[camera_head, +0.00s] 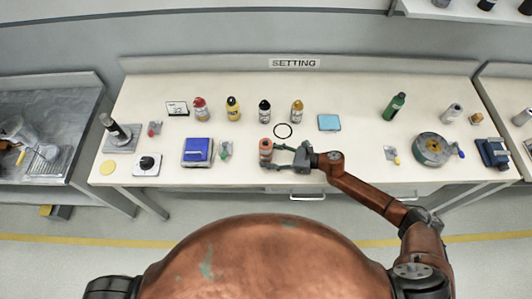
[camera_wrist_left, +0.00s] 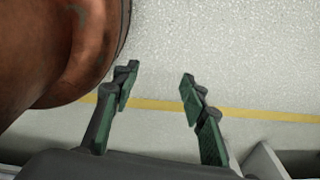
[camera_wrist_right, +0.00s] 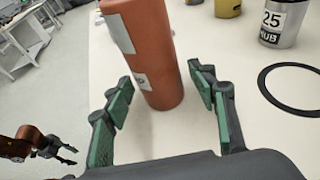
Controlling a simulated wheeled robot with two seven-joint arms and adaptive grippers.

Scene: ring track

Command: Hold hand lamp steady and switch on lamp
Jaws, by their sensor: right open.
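An orange cylinder (camera_head: 265,147) with grey patches, apparently the hand lamp, stands upright near the front edge of the white table. In the right wrist view the cylinder (camera_wrist_right: 150,50) stands between and slightly beyond the fingertips. My right gripper (camera_head: 270,156) is open around its near side, with gaps visible at both fingers in the wrist view. My left gripper (camera_wrist_left: 160,75) is open and empty above the floor, away from the table. It also shows at the left of the right wrist view (camera_wrist_right: 65,155). I cannot make out a switch on the cylinder.
A black ring (camera_head: 283,131) lies right of the cylinder. Several bottles stand behind, including a yellow one (camera_head: 233,109). A blue box (camera_head: 198,151) and a small green item (camera_head: 225,150) lie to the left. The table is clear between the right arm and the green bottle (camera_head: 394,106).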

